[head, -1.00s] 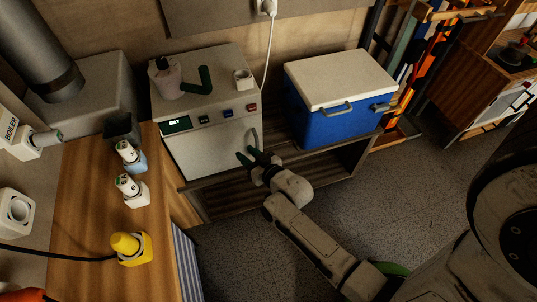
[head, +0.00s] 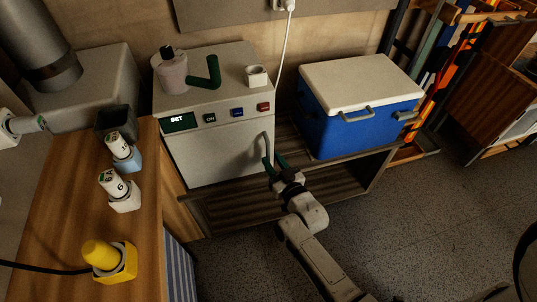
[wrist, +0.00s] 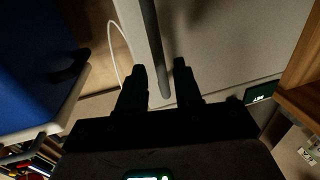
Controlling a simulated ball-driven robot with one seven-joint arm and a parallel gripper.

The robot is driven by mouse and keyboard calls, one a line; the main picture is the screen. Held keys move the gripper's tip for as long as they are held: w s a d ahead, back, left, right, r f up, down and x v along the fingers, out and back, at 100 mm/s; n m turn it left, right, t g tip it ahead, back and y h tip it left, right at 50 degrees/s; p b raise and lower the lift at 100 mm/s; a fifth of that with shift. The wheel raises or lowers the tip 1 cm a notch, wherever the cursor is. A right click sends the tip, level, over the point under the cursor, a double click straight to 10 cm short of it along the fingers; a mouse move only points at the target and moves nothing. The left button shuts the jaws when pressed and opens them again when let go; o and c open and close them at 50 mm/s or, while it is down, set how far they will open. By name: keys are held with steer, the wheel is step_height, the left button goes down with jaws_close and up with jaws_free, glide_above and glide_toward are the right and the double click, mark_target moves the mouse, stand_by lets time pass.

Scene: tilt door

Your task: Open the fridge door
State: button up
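The fridge is a white box-like appliance with a small SET display and a row of buttons above its door (head: 215,155). The door looks closed, flush with the front. A grey vertical bar handle (head: 266,146) is at the door's right side; it also shows in the wrist view (wrist: 152,40). In the wrist view my gripper (wrist: 159,70) is open, one finger on each side of the handle's end. Gaps show beside the bar, so it is not clamped.
A blue cooler with a white lid (head: 360,105) stands right of the fridge on a low wooden shelf (head: 345,178). A bottle (head: 173,72), a green pipe-like piece (head: 207,76) and a white cup (head: 256,75) stand on the fridge. A wooden counter (head: 60,215) is at left. The floor in front is clear.

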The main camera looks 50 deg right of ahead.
mark_target(269, 156)
steer(key=shift+x, duration=1.9)
steer(key=shift+c, duration=0.2)
jaws_close()
